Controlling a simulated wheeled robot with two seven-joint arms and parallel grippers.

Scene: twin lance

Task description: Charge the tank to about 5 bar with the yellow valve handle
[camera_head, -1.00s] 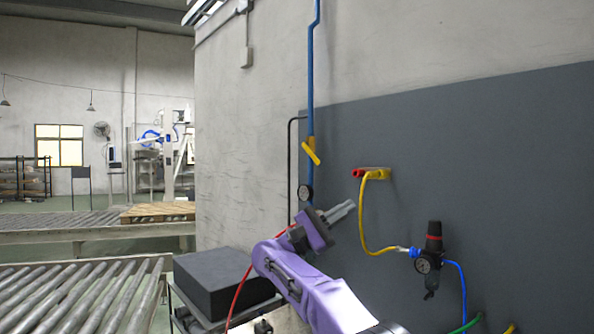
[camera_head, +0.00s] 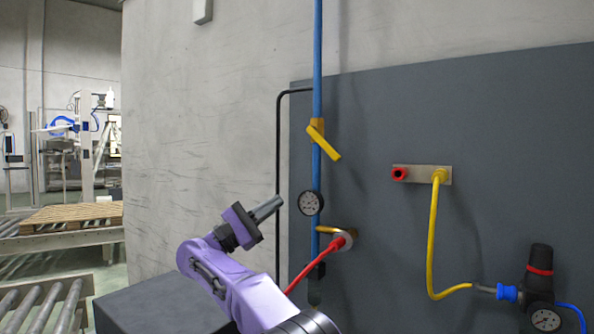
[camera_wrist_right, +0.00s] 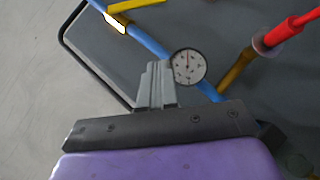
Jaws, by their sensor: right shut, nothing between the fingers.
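The yellow valve handle (camera_head: 324,143) sits on the vertical blue pipe (camera_head: 317,60) and slants down to the right across it. Part of it shows at the top edge of the right wrist view (camera_wrist_right: 135,5). A round white-faced gauge (camera_head: 310,203) is on the pipe below the handle; its reading is too small to tell. It also shows in the right wrist view (camera_wrist_right: 188,67). My right gripper (camera_head: 268,207) is shut and empty, left of the gauge and below the handle in the picture, apart from the handle. No tank is clearly seen. My left gripper is out of view.
A red hose (camera_head: 318,264) joins a fitting below the gauge. A bracket (camera_head: 418,174) with a red port and yellow hose (camera_head: 432,240) is right on the grey panel (camera_head: 380,110), above a regulator (camera_head: 540,275). A dark box (camera_head: 150,305) stands lower left.

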